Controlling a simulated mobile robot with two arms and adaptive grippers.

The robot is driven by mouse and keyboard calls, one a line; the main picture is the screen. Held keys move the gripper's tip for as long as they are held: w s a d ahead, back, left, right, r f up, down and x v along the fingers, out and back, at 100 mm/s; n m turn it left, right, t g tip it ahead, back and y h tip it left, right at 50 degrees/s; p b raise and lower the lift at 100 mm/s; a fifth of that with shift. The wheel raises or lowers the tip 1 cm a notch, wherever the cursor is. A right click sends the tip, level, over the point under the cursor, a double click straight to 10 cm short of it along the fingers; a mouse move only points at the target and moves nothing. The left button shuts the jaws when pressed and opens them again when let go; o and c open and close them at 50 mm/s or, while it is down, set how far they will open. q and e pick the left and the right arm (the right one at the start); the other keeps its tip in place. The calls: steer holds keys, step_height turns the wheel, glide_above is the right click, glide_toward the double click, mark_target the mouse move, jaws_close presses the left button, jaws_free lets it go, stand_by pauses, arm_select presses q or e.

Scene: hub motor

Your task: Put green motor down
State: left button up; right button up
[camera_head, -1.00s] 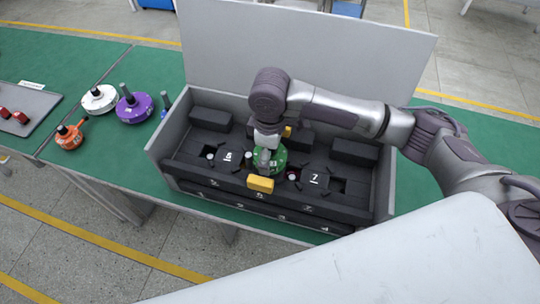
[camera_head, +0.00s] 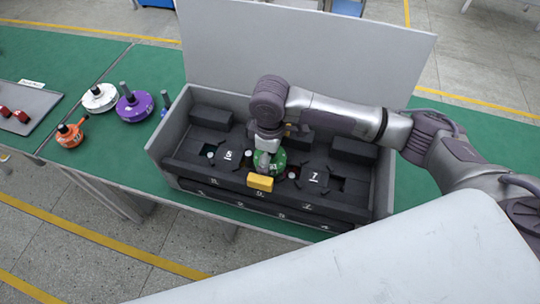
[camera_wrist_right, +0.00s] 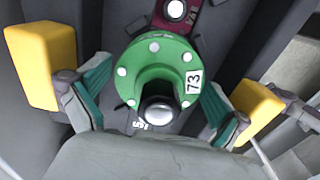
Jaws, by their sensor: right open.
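The green motor (camera_head: 268,162) sits in the middle of the grey box's black insert, between the spots marked 5 and 7. In the right wrist view the green motor (camera_wrist_right: 158,65) shows a round flange, a "73" label and a dark shaft pointing at the camera. My right gripper (camera_head: 275,156) is over it with its fingers on either side. In the right wrist view my right gripper (camera_wrist_right: 152,97) is open, its teal pads flanking the motor. The motor's underside is hidden. My left gripper is not in view.
The grey box (camera_head: 160,146) has a raised lid (camera_head: 300,50) behind it and black foam blocks (camera_head: 211,118) inside. Purple (camera_head: 134,107), white (camera_head: 99,98) and orange (camera_head: 69,136) motors stand on the green table to the left. A tray (camera_head: 40,105) lies at far left.

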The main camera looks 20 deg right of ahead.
step_height(320, 180, up, 12)
steer(key=shift+r+b, duration=0.1)
steer(key=shift+b, duration=0.9)
steer(key=shift+s, duration=0.1)
